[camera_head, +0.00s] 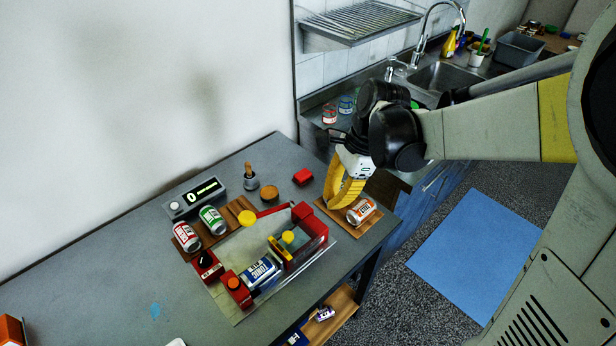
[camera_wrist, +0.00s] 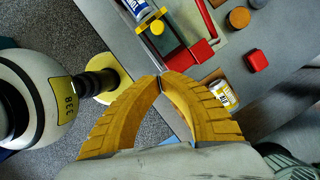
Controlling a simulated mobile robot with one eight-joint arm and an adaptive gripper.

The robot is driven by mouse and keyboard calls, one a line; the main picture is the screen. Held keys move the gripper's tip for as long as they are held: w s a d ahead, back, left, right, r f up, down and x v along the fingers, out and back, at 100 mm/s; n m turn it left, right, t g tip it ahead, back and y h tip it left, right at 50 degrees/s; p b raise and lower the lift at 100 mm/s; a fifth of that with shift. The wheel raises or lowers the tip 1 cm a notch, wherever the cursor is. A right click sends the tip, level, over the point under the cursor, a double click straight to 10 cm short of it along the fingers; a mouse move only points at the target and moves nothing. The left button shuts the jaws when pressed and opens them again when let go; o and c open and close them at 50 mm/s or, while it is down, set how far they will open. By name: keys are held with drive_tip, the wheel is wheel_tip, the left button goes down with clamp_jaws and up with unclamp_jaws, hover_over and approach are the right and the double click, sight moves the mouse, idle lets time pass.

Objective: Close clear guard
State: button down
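A red-and-yellow fixture (camera_head: 308,225) stands on a pale plate (camera_head: 232,258) on the grey table. A blue-and-white can (camera_head: 262,270) lies in it. A thin red bar (camera_head: 275,210) runs along its far side; in the wrist view a red frame (camera_wrist: 200,48) and yellow knob (camera_wrist: 157,27) show. I cannot clearly make out the outline of the clear guard or its angle. My gripper (camera_head: 338,203) hangs to the right of the fixture, apart from it. In the wrist view its yellow fingertips (camera_wrist: 160,79) meet with nothing between them.
An orange-and-white can (camera_head: 361,211) lies on a wooden board (camera_head: 334,214) close below my gripper. Red and green cans (camera_head: 212,220), a display box (camera_head: 193,197), a red block (camera_head: 303,177) and a brown round piece (camera_head: 269,193) surround the fixture. The table's front left is mostly clear.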

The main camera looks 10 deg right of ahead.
drive_tip(key=b, duration=0.4)
approach(299, 242)
drive_tip(key=f, duration=0.1)
drive_tip(key=d+f, duration=0.1)
drive_tip(key=f, duration=0.1)
drive_tip(key=d+f, duration=0.1)
drive_tip(key=f, duration=0.1)
drive_tip(key=shift+w+d+f, duration=0.1)
drive_tip(key=shift+w+f, duration=0.05)
drive_tip(key=shift+w, duration=0.05)
drive_tip(key=a, duration=0.3)
drive_tip(key=shift+s+a+f, duration=0.1)
drive_tip(key=shift+s+f, duration=0.15)
drive_tip(key=shift+a, duration=0.35)
